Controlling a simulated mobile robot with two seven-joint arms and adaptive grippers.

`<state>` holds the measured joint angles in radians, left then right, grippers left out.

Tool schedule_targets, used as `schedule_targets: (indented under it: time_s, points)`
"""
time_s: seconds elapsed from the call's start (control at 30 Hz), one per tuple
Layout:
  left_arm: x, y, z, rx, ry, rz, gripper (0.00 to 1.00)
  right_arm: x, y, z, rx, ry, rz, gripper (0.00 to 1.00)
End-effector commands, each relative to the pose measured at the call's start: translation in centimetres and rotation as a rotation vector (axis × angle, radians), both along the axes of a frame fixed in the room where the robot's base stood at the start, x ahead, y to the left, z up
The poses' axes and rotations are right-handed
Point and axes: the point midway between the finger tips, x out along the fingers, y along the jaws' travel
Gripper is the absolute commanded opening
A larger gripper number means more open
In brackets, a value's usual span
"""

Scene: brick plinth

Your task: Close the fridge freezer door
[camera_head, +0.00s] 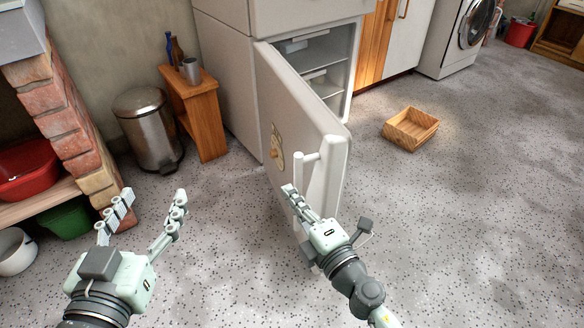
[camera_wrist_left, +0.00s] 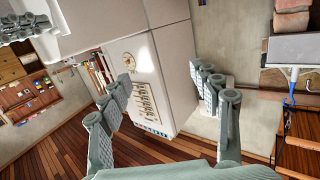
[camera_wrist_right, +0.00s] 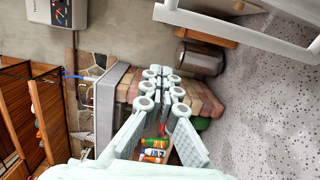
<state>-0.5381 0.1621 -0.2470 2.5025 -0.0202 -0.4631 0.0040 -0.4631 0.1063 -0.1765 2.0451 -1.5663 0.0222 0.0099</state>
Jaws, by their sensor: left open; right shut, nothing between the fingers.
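The white freezer door (camera_head: 290,110) stands open at the bottom of the fridge (camera_head: 235,70), swung out toward me, with shelves (camera_head: 322,60) showing inside. Its white bar handle (camera_head: 300,175) is near the free edge. My right gripper (camera_head: 289,190) is shut and empty, close beside the handle; I cannot tell whether they touch. In the right wrist view its fingers (camera_wrist_right: 165,75) are together, and a white bar passes at the upper right. My left gripper (camera_head: 154,196) is open and empty over the floor, left of the door. A white panel with magnets (camera_wrist_left: 150,85) shows beyond its fingers in the left wrist view.
A steel bin (camera_head: 148,130) and a wooden stool (camera_head: 195,110) stand left of the fridge. A brick plinth (camera_head: 60,125) is at the far left. A wooden crate (camera_head: 410,129) lies on the floor right of the door. Floor around is mostly clear.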

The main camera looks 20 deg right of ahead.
Motion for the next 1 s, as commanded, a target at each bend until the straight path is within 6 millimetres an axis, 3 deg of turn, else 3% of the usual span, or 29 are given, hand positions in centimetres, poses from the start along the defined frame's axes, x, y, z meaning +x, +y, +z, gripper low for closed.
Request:
schedule_targets:
  time_s: [0.37, 0.53, 0.7, 1.0]
  points:
    - [-1.4, 4.4, -6.7, 0.146, 0.334, 0.079, 0.63, 4.5, 1.0, 0.3, 0.000, -0.002, -0.001, 0.00]
    - [-2.9, 6.5, -9.2, 0.200, 0.473, 0.115, 0.63, 7.5, 1.7, 0.3, 0.001, -0.002, -0.001, 0.00]
    - [-1.8, 4.9, -7.8, 0.160, 0.371, 0.088, 0.63, 7.0, -1.0, -0.2, -0.002, 0.001, -0.001, 0.00]
    - [-1.1, 3.8, -6.3, 0.131, 0.299, 0.069, 0.63, 6.8, -2.4, 0.0, 0.000, 0.000, -0.001, 0.00]
